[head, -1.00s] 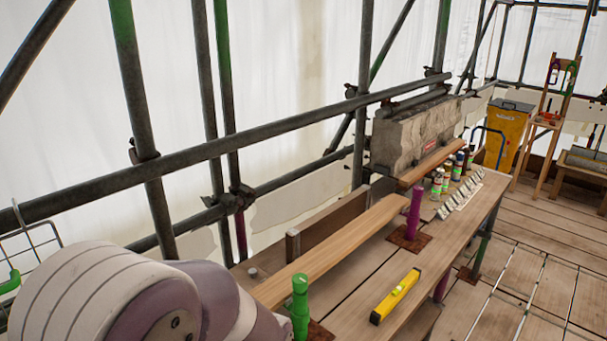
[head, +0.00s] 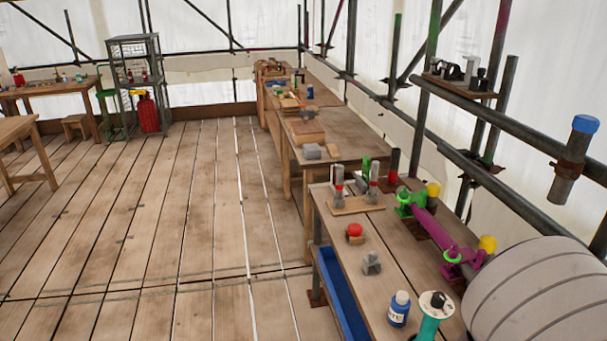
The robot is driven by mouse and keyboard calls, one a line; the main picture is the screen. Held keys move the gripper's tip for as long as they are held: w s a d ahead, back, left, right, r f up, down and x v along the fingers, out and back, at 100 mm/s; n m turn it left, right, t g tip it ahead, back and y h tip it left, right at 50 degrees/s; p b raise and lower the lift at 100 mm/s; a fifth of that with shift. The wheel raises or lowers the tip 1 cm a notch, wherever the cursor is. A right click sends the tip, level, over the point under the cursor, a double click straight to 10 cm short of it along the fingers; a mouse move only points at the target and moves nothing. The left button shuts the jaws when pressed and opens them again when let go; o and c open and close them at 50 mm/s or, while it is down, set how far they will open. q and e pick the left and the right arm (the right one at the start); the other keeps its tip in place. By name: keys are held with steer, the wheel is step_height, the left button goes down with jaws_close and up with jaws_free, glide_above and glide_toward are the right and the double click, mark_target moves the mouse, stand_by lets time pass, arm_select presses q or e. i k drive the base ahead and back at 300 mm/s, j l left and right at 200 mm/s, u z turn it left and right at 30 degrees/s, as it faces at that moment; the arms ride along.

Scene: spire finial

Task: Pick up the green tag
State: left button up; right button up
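I cannot make out a green tag in the head view. Green things that show are a small green block (head: 366,165) among tools on the near bench, green clamps (head: 410,203) at a purple pipe, and a teal cylinder (head: 430,322) at the bottom edge. None is clearly a tag.
The near bench (head: 398,262) holds a red-topped piece (head: 354,232), a grey block (head: 372,264) and a blue-capped bottle (head: 399,308). Scaffold pipes (head: 520,120) run along the right. The plank floor (head: 150,220) is largely clear.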

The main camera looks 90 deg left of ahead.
mark_target(366, 162)
steer(key=u, duration=2.55)
steer(key=i+j+u, duration=0.2)
steer(key=i, duration=0.2)
steer(key=i+j, duration=0.1)
steer(key=i, duration=0.8)
steer(key=i+j, duration=0.15)
steer(key=i, duration=0.75)
steer(key=i+j+z, duration=0.1)
steer(key=i+z, duration=0.2)
steer(key=z, duration=0.15)
steer(key=i+j+z, duration=0.2)
steer(key=z, duration=0.3)
steer(key=i+j+z, duration=0.55)
steer(key=j+z, duration=0.2)
steer(key=z, duration=0.2)
steer(key=i+j+z, duration=0.1)
steer(key=j+z, duration=0.35)
